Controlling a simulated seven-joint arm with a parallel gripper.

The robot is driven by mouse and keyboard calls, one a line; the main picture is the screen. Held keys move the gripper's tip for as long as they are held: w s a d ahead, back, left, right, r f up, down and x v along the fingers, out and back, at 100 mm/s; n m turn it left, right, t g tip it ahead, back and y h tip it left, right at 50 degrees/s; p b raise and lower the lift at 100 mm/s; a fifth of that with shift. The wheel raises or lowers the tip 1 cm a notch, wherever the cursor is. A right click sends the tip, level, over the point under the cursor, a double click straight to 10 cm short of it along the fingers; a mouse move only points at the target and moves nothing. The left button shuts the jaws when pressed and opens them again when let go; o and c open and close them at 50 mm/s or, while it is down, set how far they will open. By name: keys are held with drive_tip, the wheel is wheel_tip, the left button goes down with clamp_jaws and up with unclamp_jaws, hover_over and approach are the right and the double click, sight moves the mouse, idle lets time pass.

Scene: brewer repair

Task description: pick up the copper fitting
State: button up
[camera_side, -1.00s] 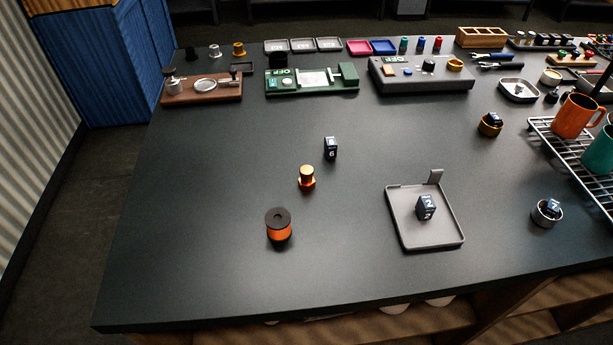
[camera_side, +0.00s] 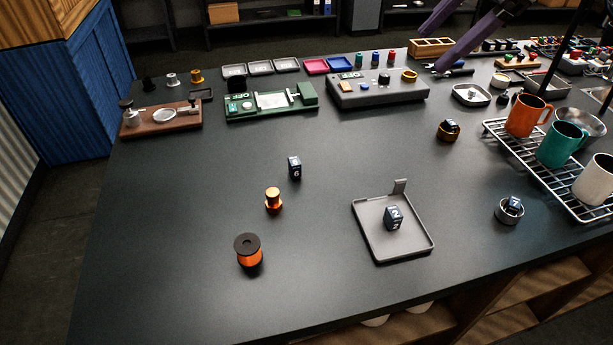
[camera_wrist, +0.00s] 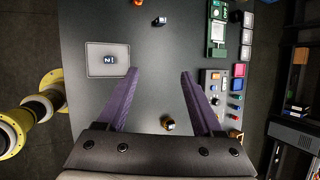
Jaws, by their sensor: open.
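The copper fitting (camera_side: 273,201) is a small, shiny, stepped cylinder standing upright on the dark table in the side view. It stands between a dark numbered cube (camera_side: 295,168) and an orange-wound spool (camera_side: 248,252). An orange piece that looks like the fitting (camera_wrist: 138,2) is cut off by the top edge of the wrist view. My gripper (camera_side: 433,49) shows as two purple fingers at the top right of the side view, well apart from the fitting. In the wrist view my gripper (camera_wrist: 160,72) has its fingers spread, with nothing between them.
A grey tray (camera_side: 414,251) holding a cube lies right of the fitting. A brass ring (camera_side: 447,135) and a silver ring (camera_side: 507,217) each hold a cube. A wire rack (camera_side: 545,172) with mugs stands at the right. Devices line the back. Table left of the fitting is clear.

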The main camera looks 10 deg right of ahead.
drive_tip(key=w+a+f+g, duration=0.1)
drive_tip(key=w+a+f, duration=0.3)
drive_tip(key=a, duration=0.3)
drive_tip(key=n+g, duration=0.1)
drive_tip(key=g, duration=0.1)
hover_over(275, 192)
drive_tip(key=d, duration=0.3)
wheel_tip(275, 192, down, 19)
drive_tip(key=shift+s+a+x, duration=0.1)
drive_tip(key=shift+s+x, duration=0.05)
drive_tip(key=shift+x, duration=1.4)
drive_tip(key=shift+s+a+x, duration=0.15)
drive_tip(key=shift+x, duration=1.4)
drive_tip(key=shift+r, duration=0.1)
clamp_jaws()
